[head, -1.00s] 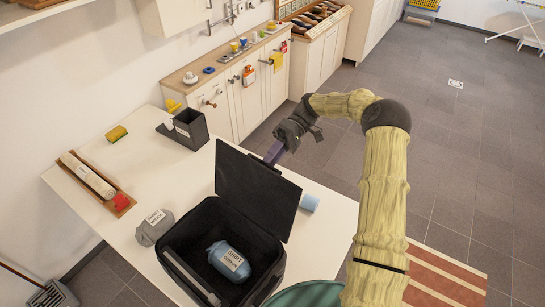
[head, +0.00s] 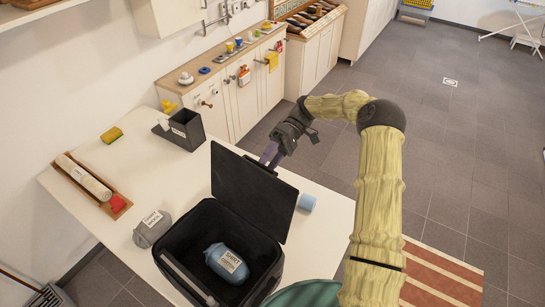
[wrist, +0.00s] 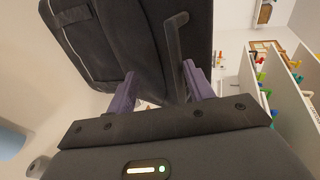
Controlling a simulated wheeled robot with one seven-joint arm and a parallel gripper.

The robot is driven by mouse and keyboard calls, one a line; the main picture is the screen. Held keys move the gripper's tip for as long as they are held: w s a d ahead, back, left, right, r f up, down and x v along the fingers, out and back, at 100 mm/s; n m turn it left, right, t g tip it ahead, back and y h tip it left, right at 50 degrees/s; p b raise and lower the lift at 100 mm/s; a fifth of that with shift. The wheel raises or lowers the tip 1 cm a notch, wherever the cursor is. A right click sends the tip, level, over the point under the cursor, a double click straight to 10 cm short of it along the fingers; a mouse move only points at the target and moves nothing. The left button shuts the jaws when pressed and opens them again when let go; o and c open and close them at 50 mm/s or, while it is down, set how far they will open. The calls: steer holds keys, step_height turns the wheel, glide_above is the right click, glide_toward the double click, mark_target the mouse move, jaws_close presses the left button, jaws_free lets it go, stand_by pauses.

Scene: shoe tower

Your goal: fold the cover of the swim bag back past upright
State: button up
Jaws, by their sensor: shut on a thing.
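The swim bag (head: 272,268) is a dark open box on the white table, with a grey-blue labelled bundle (head: 228,262) inside. Its dark cover (head: 250,188) stands raised at the far side, roughly upright. My gripper (head: 270,154) is at the cover's top edge, reaching in from behind. In the wrist view, the purple fingers of my gripper (wrist: 160,88) stand apart at the dark cover (wrist: 135,35), and a grey bar on it shows near the right finger. My gripper is shut on the cover; the exact contact is hard to see.
A grey labelled bundle (head: 153,228) lies left of the bag, and a blue cylinder (head: 307,202) lies right of the cover. A tray with a roll (head: 85,178), a sponge (head: 112,135) and a dark holder (head: 187,130) stand farther back.

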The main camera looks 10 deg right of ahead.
steer(key=shift+w+d+f, duration=0.25)
steer(key=shift+d+f, duration=0.1)
steer(key=shift+f, duration=0.1)
steer(key=shift+r+b+v, duration=0.2)
steer(key=shift+b+v, duration=0.2)
steer(key=shift+v, duration=0.75)
steer(key=shift+r+b+v, duration=0.15)
steer(key=shift+b+v, duration=0.3)
steer(key=shift+v, duration=0.7)
steer(key=shift+r+b+v, duration=0.2)
steer(key=shift+b+v, duration=0.2)
steer(key=shift+v, duration=0.75)
steer(key=shift+s+a, duration=0.1)
steer(key=shift+a, duration=0.1)
steer(key=shift+c, duration=0.5)
steer(key=c, duration=0.4)
steer(key=shift+s+d+f+m+y, duration=0.1)
steer(key=shift+d+f+m+y, duration=0.2)
steer(key=shift+f+y, duration=0.1)
jaws_close()
steer(key=s+d+f+m+t+y+p, duration=0.1)
steer(key=d+f+m+t+y, duration=0.5)
steer(key=d+m+t+y, duration=0.2)
steer(key=m+t+y, duration=0.2)
steer(key=m, duration=0.1)
steer(key=shift+d+f+m, duration=0.3)
